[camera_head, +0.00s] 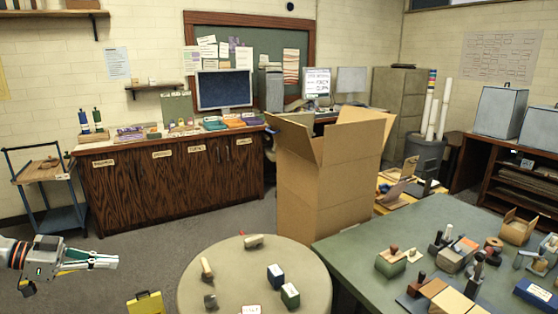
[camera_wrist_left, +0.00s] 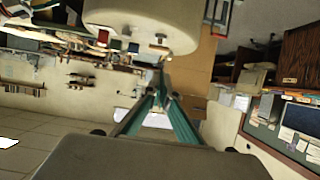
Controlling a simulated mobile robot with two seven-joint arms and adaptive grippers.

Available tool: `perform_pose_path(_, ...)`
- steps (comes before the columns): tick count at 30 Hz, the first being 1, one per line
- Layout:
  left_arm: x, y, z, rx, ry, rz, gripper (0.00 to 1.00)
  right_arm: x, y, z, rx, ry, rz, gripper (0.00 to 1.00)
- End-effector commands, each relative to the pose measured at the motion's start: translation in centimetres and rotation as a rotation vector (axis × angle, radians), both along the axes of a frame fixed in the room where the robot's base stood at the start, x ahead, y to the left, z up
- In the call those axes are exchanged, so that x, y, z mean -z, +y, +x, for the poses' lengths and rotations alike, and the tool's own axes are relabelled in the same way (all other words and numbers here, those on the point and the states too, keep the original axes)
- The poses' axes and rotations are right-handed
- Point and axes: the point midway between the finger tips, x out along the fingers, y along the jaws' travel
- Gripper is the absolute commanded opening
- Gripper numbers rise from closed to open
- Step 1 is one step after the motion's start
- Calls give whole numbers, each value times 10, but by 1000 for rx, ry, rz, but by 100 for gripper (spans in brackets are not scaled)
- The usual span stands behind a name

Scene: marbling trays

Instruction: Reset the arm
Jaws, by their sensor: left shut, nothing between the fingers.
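My left gripper (camera_head: 114,262) is at the lower left of the head view, held out above the floor and left of the round table. Its fingers are together with nothing between them. In the left wrist view its two teal fingers (camera_wrist_left: 160,92) meet at their tips against a tilted view of the room. My right gripper is not seen in either view.
A round table (camera_head: 235,275) carries several small blocks and stamps. A green table (camera_head: 345,243) at the right holds many tools. A tall open cardboard box (camera_head: 318,190) stands behind them. A blue cart (camera_head: 50,195) stands at the left. Grey floor lies clear before the wooden cabinet (camera_head: 165,190).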

Motion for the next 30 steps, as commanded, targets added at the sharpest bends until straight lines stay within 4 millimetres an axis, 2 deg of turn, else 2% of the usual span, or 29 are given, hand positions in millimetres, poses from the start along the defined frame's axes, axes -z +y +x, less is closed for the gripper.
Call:
perform_pose_path(1,11,-24,4,18,-52,-6,0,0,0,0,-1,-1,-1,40)
perform_pose_path(10,31,-118,28,-36,-396,-10,0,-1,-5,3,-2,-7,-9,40)
perform_pose_path(13,33,-149,32,-110,-513,-9,0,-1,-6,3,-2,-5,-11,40)
perform_pose_path(16,34,-171,31,-216,-610,8,0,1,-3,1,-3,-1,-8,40)
perform_pose_path(19,36,-182,27,-342,-669,45,0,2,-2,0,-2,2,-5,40)
perform_pose_path(22,42,-185,17,-475,-689,105,0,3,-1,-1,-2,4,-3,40)
perform_pose_path(26,57,-177,-4,-640,-656,215,0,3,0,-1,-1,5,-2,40)
perform_pose_path(30,81,-161,-39,-783,-553,371,0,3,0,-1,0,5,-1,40)
